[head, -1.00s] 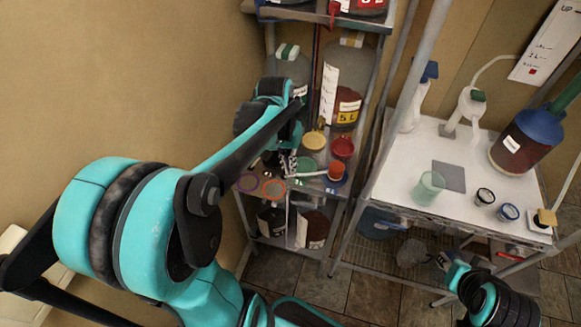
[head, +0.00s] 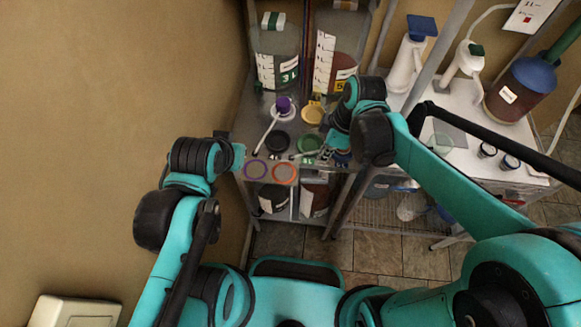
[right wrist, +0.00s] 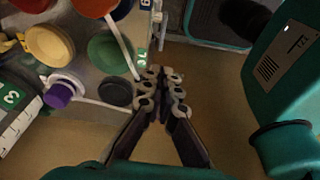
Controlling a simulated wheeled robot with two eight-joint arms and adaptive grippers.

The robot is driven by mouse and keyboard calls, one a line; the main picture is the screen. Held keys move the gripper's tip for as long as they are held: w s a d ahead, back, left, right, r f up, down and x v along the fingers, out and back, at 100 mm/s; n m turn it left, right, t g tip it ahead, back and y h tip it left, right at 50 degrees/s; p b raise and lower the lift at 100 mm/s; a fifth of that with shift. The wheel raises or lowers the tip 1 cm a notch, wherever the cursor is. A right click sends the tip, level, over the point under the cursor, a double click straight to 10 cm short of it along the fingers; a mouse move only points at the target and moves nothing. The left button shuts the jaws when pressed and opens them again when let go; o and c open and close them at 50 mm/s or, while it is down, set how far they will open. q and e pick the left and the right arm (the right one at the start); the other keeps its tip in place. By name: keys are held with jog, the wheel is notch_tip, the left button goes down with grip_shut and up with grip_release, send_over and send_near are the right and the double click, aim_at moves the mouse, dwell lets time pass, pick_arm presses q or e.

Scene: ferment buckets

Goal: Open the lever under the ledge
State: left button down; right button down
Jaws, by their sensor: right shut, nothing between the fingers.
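My right gripper (head: 328,153) reaches over the front of the metal shelf, near a green lid (head: 310,145). In the right wrist view its fingers (right wrist: 163,90) are shut and empty, close to the green lid (right wrist: 110,52) and a black lid (right wrist: 115,93). A white stick-like handle (head: 266,132) with a purple cap (head: 283,104) lies across the shelf. I cannot make out for certain a lever under the shelf's front ledge. My left gripper (head: 241,157) is at the shelf's left front corner, its fingers too unclear to read.
Large bottles (head: 277,55) stand at the back of the shelf, with a yellow lid (head: 313,114) in front. Purple and orange rings (head: 285,173) lie at the front edge. A white table (head: 470,150) with bottles and small jars stands right. The wall is close on the left.

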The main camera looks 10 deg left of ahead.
aim_at(308, 180)
jog(key=shift+a+f+n, duration=0.2)
jog(key=shift+a+n, duration=0.3)
jog(key=shift+a, duration=0.15)
jog(key=shift+w, duration=0.1)
jog(key=shift+f, duration=0.1)
jog(key=b+x, duration=0.1)
jog(key=x, duration=0.3)
jog(key=b+x, duration=0.2)
jog(key=x, duration=0.2)
jog(key=d+b+x, duration=0.1)
jog(key=b+x, duration=0.1)
jog(key=x, duration=0.2)
jog(key=shift+f, duration=0.4)
jog(key=shift+d+f, duration=0.1)
jog(key=shift+f, duration=0.4)
